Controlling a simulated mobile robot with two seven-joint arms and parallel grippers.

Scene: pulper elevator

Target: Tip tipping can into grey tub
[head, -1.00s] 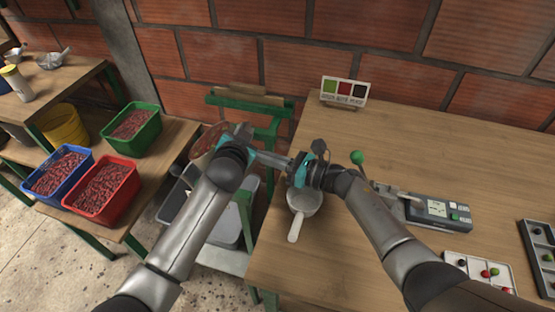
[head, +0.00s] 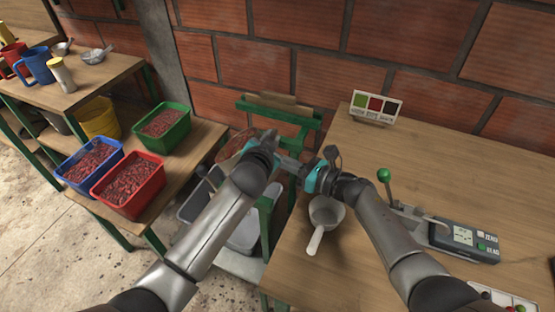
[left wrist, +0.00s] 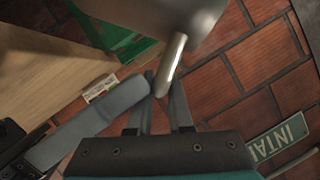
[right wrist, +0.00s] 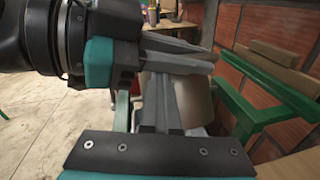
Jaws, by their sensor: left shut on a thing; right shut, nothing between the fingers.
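The tipping can is a grey metal vessel (left wrist: 165,12) with a rod-like handle, in the left wrist view. My left gripper (left wrist: 163,92) is shut on that handle. The can's metal side (right wrist: 197,103) also shows in the right wrist view, behind the fingers; in the head view I cannot make it out clearly. My left gripper (head: 287,162) is in front of the green stand. My right gripper (right wrist: 163,104) is shut and empty, close beside the left one. The grey tub (head: 243,236) sits low between shelf and table, partly hidden by my left arm.
The wooden table (head: 440,160) at right holds a scoop (head: 326,212) near its left edge and a meter (head: 465,238). A green stand (head: 275,108) is behind the grippers. Red (head: 128,186), blue (head: 90,166) and green (head: 162,128) bins of beans stand at left.

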